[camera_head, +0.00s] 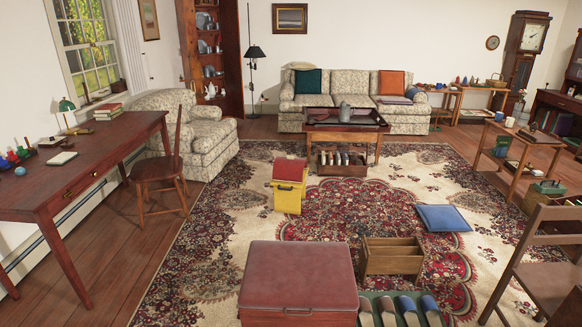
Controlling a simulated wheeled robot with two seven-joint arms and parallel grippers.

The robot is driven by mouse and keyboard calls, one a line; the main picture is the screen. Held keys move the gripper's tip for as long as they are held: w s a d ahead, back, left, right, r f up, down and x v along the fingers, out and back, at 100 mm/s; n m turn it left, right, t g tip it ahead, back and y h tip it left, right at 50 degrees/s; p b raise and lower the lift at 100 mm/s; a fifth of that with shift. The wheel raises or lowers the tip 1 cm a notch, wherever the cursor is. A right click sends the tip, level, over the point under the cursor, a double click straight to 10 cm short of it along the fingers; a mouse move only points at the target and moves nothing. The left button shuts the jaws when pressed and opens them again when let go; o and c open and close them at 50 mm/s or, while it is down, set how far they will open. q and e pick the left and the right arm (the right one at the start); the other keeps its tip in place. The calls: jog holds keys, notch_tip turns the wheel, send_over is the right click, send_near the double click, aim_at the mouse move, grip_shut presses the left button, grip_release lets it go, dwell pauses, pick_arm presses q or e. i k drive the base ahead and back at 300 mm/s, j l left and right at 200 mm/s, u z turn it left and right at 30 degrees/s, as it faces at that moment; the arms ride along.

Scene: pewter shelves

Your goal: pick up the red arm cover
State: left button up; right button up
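No thing in the camera_head view is clearly a red arm cover. A flat dark red piece (290,169) lies tilted on top of a yellow box (288,197) on the rug; I cannot tell if it is cloth or a lid. An orange-red cushion (391,82) stands on the patterned sofa (355,84) at the back. A blue-grey cloth piece (415,93) lies at the sofa's right arm. Neither of my grippers is in view.
A red-topped ottoman (298,273), a wooden divided box (391,257) and a blue cushion (443,218) are on the rug. A low table (345,135) stands before the sofa. A desk (84,160) and chair (163,166) line the left. Rug at left centre is clear.

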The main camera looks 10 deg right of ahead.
aim_at(289, 169)
jog(key=i+j+u, duration=0.6)
jog(key=i+u, duration=0.15)
jog(key=i, duration=0.3)
jog(key=i+u, duration=0.4)
jog(key=i, duration=0.15)
jog(key=i+j+z, duration=0.15)
jog(key=i, duration=0.25)
jog(key=i+z, duration=0.15)
jog(key=i, duration=0.25)
jog(key=i+j+z, duration=0.2)
jog(key=i, duration=0.2)
jog(key=i+l+z, duration=0.2)
jog(key=i+z, duration=0.55)
jog(key=i, duration=0.25)
jog(key=i+j+z, duration=0.1)
jog(key=i+z, duration=0.3)
jog(key=i+l+z, duration=0.1)
jog(key=i+z, duration=0.2)
jog(key=i, duration=0.15)
jog(key=i+z, duration=0.3)
jog(key=i, duration=0.15)
jog(key=i+j+z, duration=0.25)
jog(key=i, duration=0.2)
jog(key=i+j+z, duration=0.15)
jog(key=i+z, duration=0.15)
jog(key=i, duration=0.15)
jog(key=i+j+z, duration=0.3)
jog(key=i, duration=0.1)
